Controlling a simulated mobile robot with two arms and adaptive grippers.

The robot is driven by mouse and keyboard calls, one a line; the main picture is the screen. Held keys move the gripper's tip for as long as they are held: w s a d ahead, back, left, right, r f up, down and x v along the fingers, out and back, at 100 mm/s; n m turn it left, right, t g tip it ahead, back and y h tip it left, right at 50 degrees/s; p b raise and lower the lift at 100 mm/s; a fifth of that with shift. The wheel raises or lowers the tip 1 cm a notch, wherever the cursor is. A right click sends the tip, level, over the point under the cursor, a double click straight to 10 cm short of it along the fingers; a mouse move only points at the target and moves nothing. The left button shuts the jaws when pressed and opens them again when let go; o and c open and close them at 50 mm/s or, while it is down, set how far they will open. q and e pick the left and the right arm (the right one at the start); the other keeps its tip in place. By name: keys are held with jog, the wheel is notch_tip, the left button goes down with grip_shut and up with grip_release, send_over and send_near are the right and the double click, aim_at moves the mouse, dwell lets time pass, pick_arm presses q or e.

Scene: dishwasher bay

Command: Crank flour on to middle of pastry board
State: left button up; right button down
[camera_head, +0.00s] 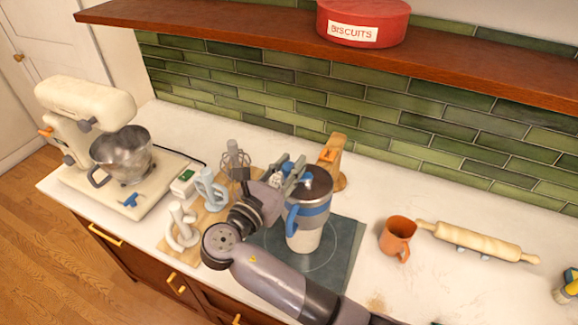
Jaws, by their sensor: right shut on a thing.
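A flour sifter (308,232), a pale cup with blue bands, a dark brown top and a blue side handle, is upright over the dark grey pastry board (343,262). The board has a thin circle marked on it. I cannot tell whether the sifter touches the board. My right gripper (290,172) is at the upper left of the sifter's rim. It is shut on a part there, seemingly the crank, which the fingers mostly hide. No flour shows on the visible part of the board. My left gripper is out of view.
A stand mixer (85,112) with a steel bowl stands at the left. A wooden block (333,155) stands behind the sifter. An orange mug (397,237) and a rolling pin (478,242) are to the right.

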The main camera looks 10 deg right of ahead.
aim_at(289, 165)
jog(key=shift+r, duration=0.1)
jog(key=c, duration=1.3)
grip_release()
jog(key=shift+c, duration=0.2)
notch_tip(289, 165, up, 10)
jog(key=shift+f, duration=0.1)
